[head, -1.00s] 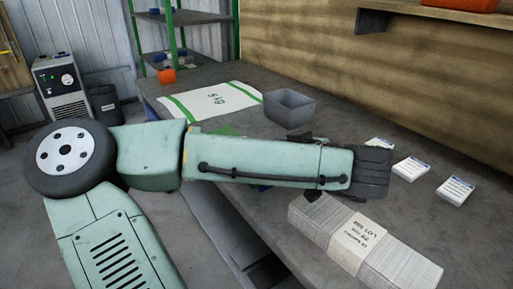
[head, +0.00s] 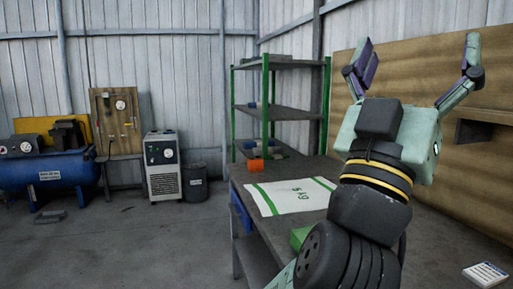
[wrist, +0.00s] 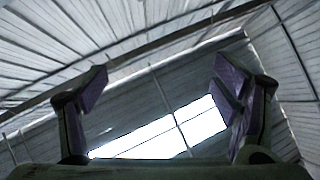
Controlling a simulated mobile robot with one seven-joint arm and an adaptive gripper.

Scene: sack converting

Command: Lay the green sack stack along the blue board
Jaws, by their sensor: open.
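A white sack with green stripes and green print (head: 290,196) lies flat on the dark table (head: 246,176). A small green thing (head: 300,237), partly hidden by my arm, is on the table nearer to me; I cannot tell whether it is the green sack stack. I cannot make out the blue board; a blue part (head: 241,215) shows at the table's left side. My gripper (head: 418,52) is raised high above the table, fingers spread wide and pointing up, with nothing between them. In the wrist view, my gripper (wrist: 162,90) is open and empty against the roof.
A small white labelled card (head: 486,274) lies at lower right. A wooden wall panel (head: 440,85) stands behind my gripper. Floor at left is clear.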

